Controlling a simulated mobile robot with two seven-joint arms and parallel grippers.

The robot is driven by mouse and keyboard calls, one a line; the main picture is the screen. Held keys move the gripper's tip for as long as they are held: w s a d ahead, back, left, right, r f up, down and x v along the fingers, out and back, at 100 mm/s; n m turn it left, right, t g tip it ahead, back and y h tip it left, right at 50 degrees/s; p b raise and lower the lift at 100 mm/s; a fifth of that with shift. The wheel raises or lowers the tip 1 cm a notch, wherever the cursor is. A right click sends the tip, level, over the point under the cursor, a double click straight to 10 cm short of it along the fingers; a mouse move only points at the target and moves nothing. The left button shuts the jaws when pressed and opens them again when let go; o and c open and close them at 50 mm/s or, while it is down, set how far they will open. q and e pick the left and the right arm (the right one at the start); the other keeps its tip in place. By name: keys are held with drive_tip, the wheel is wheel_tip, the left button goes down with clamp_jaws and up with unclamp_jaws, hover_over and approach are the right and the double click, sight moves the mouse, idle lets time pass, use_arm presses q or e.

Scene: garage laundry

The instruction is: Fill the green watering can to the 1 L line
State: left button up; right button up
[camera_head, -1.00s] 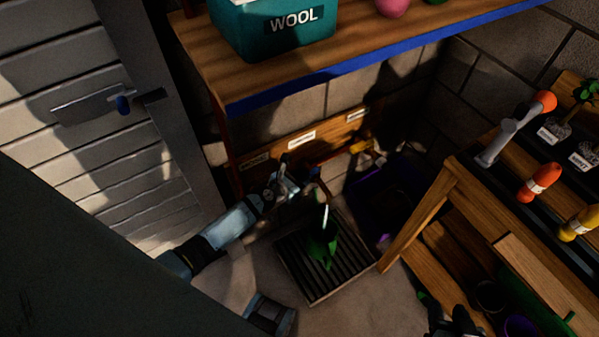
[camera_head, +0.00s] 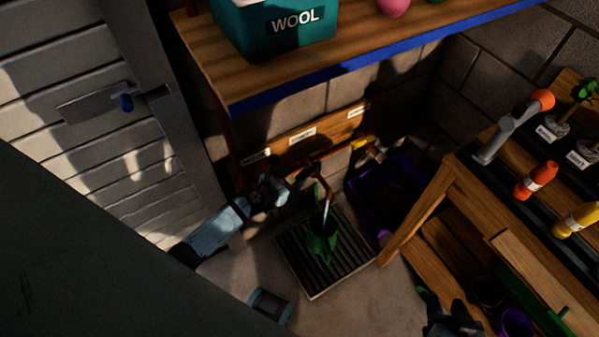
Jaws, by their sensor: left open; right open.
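The green watering can (camera_head: 322,243) stands on a dark slatted floor grate (camera_head: 350,262) below the wall pipes. A thin pale streak (camera_head: 327,206) runs down into its top; it looks like water, but I cannot be sure. A copper-coloured pipe (camera_head: 325,154) with a yellow part (camera_head: 361,142) runs along the wall above. My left gripper (camera_head: 302,177) is open beside the pipework, above and left of the can, apart from the can. My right gripper (camera_head: 455,320) is open at the bottom edge, right of the grate. The 1 L line and the water level are too small to see.
A purple tub (camera_head: 367,207) stands right of the grate. A wooden bench (camera_head: 420,212) with bottles fills the right side. A wooden shelf (camera_head: 215,62) with a teal WOOL box (camera_head: 250,32) overhangs the back. A door (camera_head: 90,160) is at left. Floor in front is clear.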

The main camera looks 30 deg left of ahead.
use_arm(q)
drive_tip(key=p+v, duration=0.1)
drive_tip(key=v, duration=0.8)
drive_tip(key=shift+r, duration=0.1)
